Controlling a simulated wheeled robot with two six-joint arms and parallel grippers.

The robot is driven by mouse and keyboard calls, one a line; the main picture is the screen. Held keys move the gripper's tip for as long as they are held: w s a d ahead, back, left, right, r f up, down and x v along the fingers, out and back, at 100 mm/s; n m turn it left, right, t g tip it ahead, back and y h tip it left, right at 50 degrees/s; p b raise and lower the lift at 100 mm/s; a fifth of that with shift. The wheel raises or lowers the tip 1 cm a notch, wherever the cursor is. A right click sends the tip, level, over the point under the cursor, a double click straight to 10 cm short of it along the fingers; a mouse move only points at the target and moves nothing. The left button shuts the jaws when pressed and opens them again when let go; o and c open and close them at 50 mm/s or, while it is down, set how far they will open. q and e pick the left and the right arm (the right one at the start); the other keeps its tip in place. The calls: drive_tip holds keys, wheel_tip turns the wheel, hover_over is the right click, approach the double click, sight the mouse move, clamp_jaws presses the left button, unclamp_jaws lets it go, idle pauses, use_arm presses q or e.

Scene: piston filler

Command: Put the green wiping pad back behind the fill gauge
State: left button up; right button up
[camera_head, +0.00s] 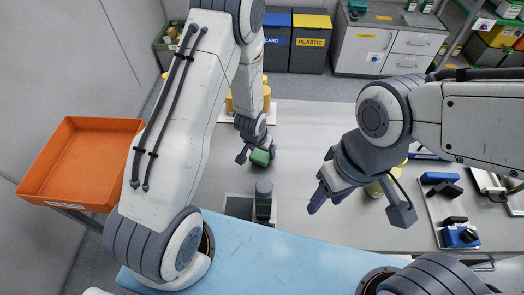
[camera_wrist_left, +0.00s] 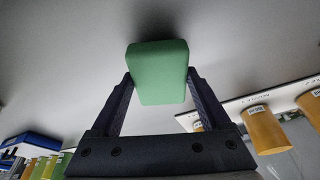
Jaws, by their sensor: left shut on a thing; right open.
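The green wiping pad (camera_head: 260,157) is a block in the jaws of my left gripper (camera_head: 256,156), over the grey table. In the left wrist view the pad (camera_wrist_left: 160,72) sits between the two dark fingers (camera_wrist_left: 158,88). The gap between pad and table is hard to judge. My right gripper (camera_head: 358,206) is open and empty over the right part of the table, with its fingers apart. I cannot tell for sure which thing is the fill gauge. A dark upright piece with a rounded grey-green top (camera_head: 264,188) stands nearer than the pad, near the table's front edge.
Yellow cylinders stand on a white board (camera_head: 262,117) behind my left gripper; labelled ones (camera_wrist_left: 264,131) show at right in the wrist view. A tray (camera_head: 437,218) with blue and black items lies at right. An orange bin (camera_head: 100,128) stands at left. The table's middle is clear.

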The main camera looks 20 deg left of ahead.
use_arm(q)
drive_tip(key=shift+f, duration=0.6)
drive_tip(key=shift+f, duration=0.2)
drive_tip(key=o, duration=1.2)
drive_tip(key=shift+c, duration=0.2)
drive_tip(key=shift+r, duration=0.1)
